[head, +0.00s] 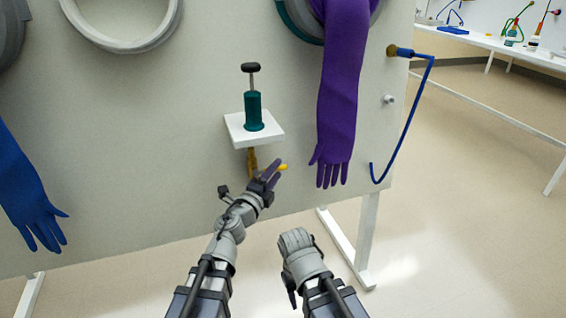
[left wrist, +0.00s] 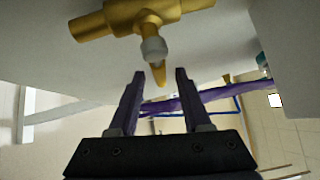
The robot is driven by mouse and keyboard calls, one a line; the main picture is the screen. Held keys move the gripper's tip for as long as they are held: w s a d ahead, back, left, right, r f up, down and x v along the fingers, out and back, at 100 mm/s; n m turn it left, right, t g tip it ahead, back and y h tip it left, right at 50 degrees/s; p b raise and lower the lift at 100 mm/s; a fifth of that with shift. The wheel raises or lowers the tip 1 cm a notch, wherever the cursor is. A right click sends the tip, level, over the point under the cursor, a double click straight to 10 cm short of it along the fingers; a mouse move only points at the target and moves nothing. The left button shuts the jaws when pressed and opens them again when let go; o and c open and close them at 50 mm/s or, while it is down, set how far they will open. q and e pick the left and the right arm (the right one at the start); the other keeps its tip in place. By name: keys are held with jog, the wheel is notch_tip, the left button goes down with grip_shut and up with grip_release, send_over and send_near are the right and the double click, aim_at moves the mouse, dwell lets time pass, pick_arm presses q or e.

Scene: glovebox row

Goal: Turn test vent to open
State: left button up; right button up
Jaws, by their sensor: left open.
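The test vent is a brass valve (head: 251,160) under a small white shelf on the glovebox front. In the left wrist view the brass body (left wrist: 140,14) is at the top, and the yellow lever (left wrist: 158,74) points down from a grey stem toward the gap between the fingers. My left gripper (left wrist: 155,85) is open, with nothing clamped in it. My right arm is in the lower middle of the head view; its gripper fingers do not show.
A teal plunger-like device (head: 253,110) stands on the white shelf (head: 236,124) just above. A purple glove (head: 341,90) hangs close to the right, a blue glove (head: 25,190) at far left. A blue hose (head: 412,118) hangs at the panel's right edge.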

aim_at(280, 167)
pick_arm(q)
jog(key=x, duration=0.5)
jog(key=shift+w, duration=0.1)
grip_shut()
dwell(1.2)
